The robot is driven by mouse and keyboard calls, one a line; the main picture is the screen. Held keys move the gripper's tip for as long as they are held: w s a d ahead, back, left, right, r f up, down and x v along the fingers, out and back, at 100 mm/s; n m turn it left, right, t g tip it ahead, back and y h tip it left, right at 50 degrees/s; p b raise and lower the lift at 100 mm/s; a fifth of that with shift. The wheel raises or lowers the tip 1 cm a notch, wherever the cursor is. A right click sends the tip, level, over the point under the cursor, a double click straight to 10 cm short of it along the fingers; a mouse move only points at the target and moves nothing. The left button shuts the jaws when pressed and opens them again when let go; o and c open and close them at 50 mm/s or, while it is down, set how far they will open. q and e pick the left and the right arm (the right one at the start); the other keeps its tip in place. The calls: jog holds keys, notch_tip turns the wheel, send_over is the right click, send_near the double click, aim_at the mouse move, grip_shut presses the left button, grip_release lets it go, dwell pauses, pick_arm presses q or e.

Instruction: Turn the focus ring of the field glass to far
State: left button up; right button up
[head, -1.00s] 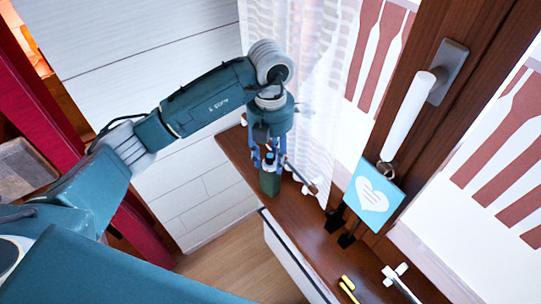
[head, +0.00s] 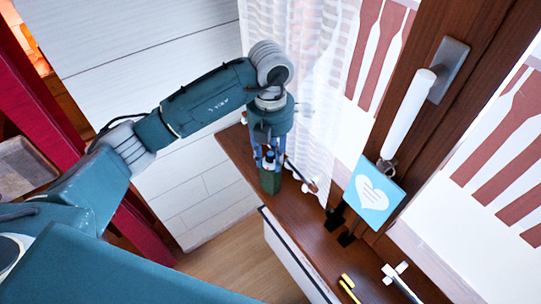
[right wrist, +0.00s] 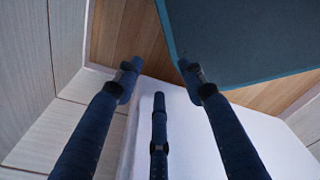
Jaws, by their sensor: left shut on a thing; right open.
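The field glass (head: 270,181) is a small dark green body with a dark and pale upper part, standing upright on the brown wooden sill near its left end in the head view. My left gripper (head: 269,160) points down from above, its blue fingers shut around the upper part of the field glass. The fingers partly hide the focus ring, and I cannot read any mark on it. My right gripper (right wrist: 158,85) shows in the right wrist view, with its dark blue fingers spread open and nothing between them.
The sill (head: 322,243) holds a blue heart sign (head: 374,196), a yellow item (head: 348,283) and a white-handled item (head: 400,280). A sheer curtain (head: 310,90) hangs just behind my left gripper. A window handle (head: 408,120) juts out at right.

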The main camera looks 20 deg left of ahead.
pick_arm(q)
jog(key=shift+n, duration=0.5)
jog(key=shift+b, duration=0.35)
jog(key=shift+n+b, duration=0.5)
jog(key=shift+n, duration=1.7)
jog(key=o, duration=0.9)
jog(key=shift+c, duration=0.2)
jog(key=shift+r, duration=0.1)
jog(key=shift+r, duration=0.15)
notch_tip(320, 180, up, 12)
jog(key=shift+f, duration=0.2)
